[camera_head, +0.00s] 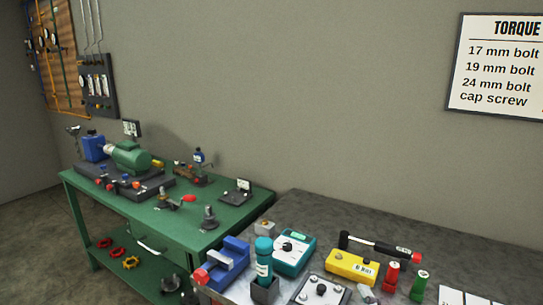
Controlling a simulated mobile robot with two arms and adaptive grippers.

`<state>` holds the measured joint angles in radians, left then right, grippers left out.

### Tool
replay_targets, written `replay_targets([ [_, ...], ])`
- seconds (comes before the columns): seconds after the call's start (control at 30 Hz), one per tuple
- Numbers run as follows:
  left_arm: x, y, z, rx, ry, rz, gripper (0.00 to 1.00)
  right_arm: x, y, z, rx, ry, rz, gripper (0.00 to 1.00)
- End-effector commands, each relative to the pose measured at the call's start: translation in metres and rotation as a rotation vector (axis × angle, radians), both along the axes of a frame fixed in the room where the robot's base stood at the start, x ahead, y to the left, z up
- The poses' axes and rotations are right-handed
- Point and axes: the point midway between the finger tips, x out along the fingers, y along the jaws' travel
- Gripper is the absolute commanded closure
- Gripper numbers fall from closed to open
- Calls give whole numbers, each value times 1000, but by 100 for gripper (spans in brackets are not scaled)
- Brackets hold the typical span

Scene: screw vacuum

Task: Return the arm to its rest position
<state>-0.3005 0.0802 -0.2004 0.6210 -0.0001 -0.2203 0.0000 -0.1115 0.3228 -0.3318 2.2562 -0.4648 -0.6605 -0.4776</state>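Neither of my arms nor grippers shows in the head view. The scene is a workshop corner with a green bench (215,235) at the left and a grey workbench (440,255) at the right front. A teal cylindrical tool (264,256) stands upright in a dark holder. A teal box with a dial (293,253) and a yellow box (352,266) sit to its right. A black-handled torque tool (380,246) lies behind the yellow box.
A blue vise-like block (229,262) stands at the grey bench's left end. Red (391,274) and green (419,285) canisters stand to the right. A green motor pump (130,157) sits on the green bench. The grey bench's back is clear.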

Motion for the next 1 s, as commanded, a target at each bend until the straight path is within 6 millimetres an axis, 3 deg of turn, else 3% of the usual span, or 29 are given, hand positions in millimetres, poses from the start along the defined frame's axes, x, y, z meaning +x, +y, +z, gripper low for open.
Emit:
replay_targets([
  [0.03, 0, 0, 0, 0, -1, 0, 33, -18, -12, -33, 124, 146, -70, 46],
  [0.1, 0, 0, 0, 0, -1, 0, 33, -47, -26, -74, 280, 336, -171, 46],
  [0.2, 0, 0, 0, 0, -1, 0, 33, -89, -35, -117, 443, 552, -293, 46],
  [0.3, 1, 0, 0, 0, -1, 0, 33, -126, -38, -145, 554, 713, -391, 46],
  [0.5, 1, 0, 0, 0, -1, 0, 33, -192, -37, -179, 702, 957, -550, 46],
  [0.7, 1, 0, 0, 0, -1, 0, 33, -253, -32, -195, 802, 1161, -693, 46],
  [1.0, 1, 0, 0, 0, -1, 1, 33, -233, -30, -283, 780, 1185, -701, 46],
])
